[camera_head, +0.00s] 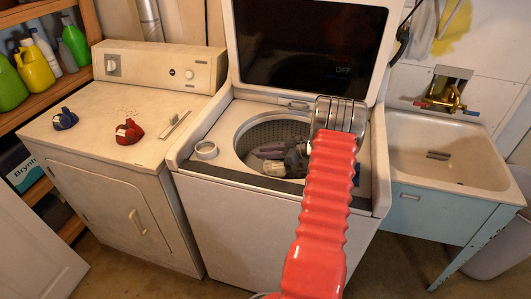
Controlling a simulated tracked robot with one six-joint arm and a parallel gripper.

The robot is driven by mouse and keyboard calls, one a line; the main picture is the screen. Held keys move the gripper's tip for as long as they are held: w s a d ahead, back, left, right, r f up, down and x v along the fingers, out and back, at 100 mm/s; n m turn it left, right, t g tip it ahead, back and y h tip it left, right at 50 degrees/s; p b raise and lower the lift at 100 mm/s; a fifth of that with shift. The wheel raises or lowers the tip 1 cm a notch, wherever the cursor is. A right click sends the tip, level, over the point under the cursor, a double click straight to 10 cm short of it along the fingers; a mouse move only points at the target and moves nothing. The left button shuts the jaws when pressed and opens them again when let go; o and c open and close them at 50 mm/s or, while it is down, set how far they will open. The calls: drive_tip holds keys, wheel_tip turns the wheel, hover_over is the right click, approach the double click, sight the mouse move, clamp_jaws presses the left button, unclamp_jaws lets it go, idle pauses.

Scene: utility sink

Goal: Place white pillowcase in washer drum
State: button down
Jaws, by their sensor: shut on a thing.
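The top-loading washer (245,225) stands in the middle with its lid raised. Its round drum (253,136) is open, with a perforated metal wall showing. My red ribbed arm reaches over the washer's front edge and bends down at a metal joint. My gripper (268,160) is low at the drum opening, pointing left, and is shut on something. A small pale grey patch at its fingers may be the white pillowcase, but its outline is not clear. My arm hides the right part of the opening and the drum's bottom is hidden.
A dryer (150,75) stands at left with red (129,131) and blue (65,119) objects on top. A sink (445,150) with a brass faucet (445,97) is at right. The raised lid (310,40) stands behind the drum. Shelves with bottles (75,42) are far left.

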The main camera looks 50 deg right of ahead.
drive_tip(key=c, duration=1.6)
unclamp_jaws()
drive_tip(key=shift+r, duration=0.1)
drive_tip(key=v, duration=0.8)
drive_tip(key=shift+w+a+r, duration=0.1)
drive_tip(key=shift+w+r, duration=0.1)
drive_tip(key=shift+r, duration=0.2)
drive_tip(key=shift+w, duration=0.1)
